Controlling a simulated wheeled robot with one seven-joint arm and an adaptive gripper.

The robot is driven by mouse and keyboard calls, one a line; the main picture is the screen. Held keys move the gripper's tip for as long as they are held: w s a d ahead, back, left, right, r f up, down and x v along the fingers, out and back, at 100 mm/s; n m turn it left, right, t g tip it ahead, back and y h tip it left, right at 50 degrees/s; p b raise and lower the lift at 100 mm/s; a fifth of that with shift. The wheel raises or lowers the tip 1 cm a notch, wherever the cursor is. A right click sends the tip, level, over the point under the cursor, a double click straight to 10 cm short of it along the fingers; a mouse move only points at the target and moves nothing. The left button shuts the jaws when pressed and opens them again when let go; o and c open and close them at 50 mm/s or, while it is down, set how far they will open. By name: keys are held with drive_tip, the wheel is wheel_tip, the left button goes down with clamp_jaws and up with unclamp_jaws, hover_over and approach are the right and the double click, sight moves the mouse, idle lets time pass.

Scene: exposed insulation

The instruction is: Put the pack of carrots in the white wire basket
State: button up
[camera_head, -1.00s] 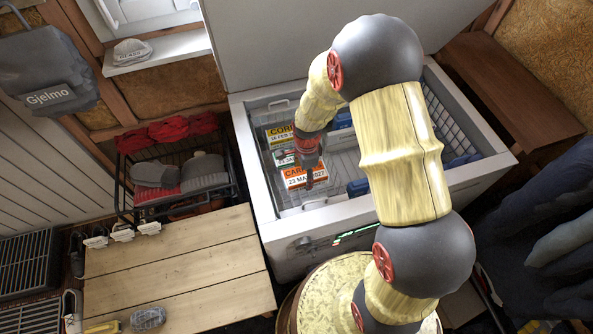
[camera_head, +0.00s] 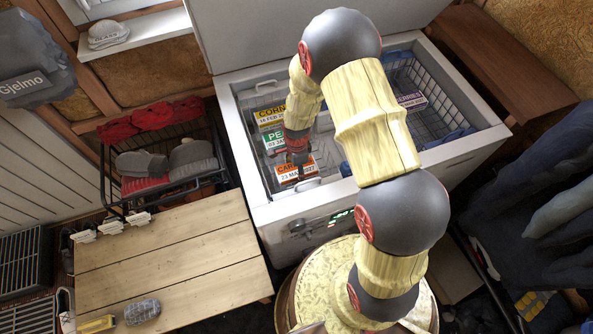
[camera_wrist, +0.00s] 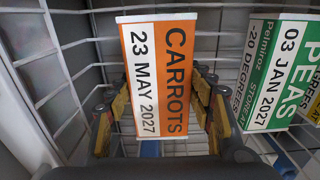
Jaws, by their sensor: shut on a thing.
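The pack of carrots (camera_head: 290,175), with an orange and white label, is at the front of the left wire basket in the open chest freezer. In the wrist view the pack (camera_wrist: 158,75) stands between the two fingers, label facing the camera. My gripper (camera_wrist: 160,118) is shut on it, one finger at each side. In the head view my gripper (camera_head: 298,160) partly covers the pack. White basket wires (camera_wrist: 62,75) run close beside and behind the pack.
A green peas pack (camera_head: 274,138) and a yellow corn pack (camera_head: 269,117) lie behind the carrots. A purple-labelled pack (camera_head: 411,101) lies on the freezer's right side, near a wire grid (camera_head: 458,104). The freezer's front rim (camera_head: 300,208) is close. A wooden table (camera_head: 165,255) stands left.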

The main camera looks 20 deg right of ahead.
drive_tip(key=shift+f, duration=0.15)
drive_tip(key=o, duration=1.6)
drive_tip(key=shift+c, duration=0.2)
